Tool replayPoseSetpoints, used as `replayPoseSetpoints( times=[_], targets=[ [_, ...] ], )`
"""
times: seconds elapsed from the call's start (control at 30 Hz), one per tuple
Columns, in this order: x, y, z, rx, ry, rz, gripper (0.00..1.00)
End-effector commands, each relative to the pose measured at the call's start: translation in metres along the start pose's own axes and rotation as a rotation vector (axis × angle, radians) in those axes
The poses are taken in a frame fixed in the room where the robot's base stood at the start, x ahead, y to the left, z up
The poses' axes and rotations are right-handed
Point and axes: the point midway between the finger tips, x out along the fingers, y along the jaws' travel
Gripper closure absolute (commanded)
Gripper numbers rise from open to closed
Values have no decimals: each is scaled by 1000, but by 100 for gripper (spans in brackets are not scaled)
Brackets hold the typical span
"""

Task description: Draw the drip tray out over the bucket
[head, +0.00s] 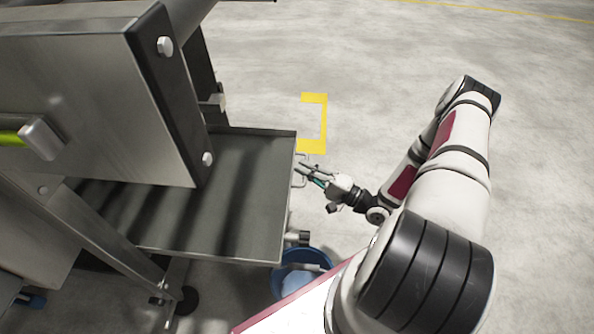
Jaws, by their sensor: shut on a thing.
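The drip tray (236,190) is a shallow grey metal tray, partly drawn out to the right from under the steel machine. A thin wire handle (301,180) stands on its right edge. My gripper (308,172) is at that edge, shut on the handle, with its fingers pointing left. A short pipe outlet (299,238) sits at the tray's front right corner. The blue bucket (302,270) stands on the floor below that corner, holding something pale blue. My arm hides part of the bucket's right side.
The steel machine body (90,90) with bolted dark edges overhangs the tray's left part. A frame leg with a caster (185,300) stands at the lower left. A yellow floor marking (316,97) lies behind the gripper. The concrete floor to the right is clear.

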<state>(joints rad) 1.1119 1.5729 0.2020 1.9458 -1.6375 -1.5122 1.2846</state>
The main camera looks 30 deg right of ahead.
Motion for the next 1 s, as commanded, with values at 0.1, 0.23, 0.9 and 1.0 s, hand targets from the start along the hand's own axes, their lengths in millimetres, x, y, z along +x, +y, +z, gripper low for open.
replayPoseSetpoints(
  times=[0.1, 0.23, 0.9, 1.0],
  targets=[
    [-4, 1, -1, 2, 0, 5, 100],
    [-5, 1, -2, 2, 0, 5, 100],
    [-6, 0, -2, 0, 1, 3, 82],
    [-15, 0, -2, 0, 2, 3, 82]
  ],
)
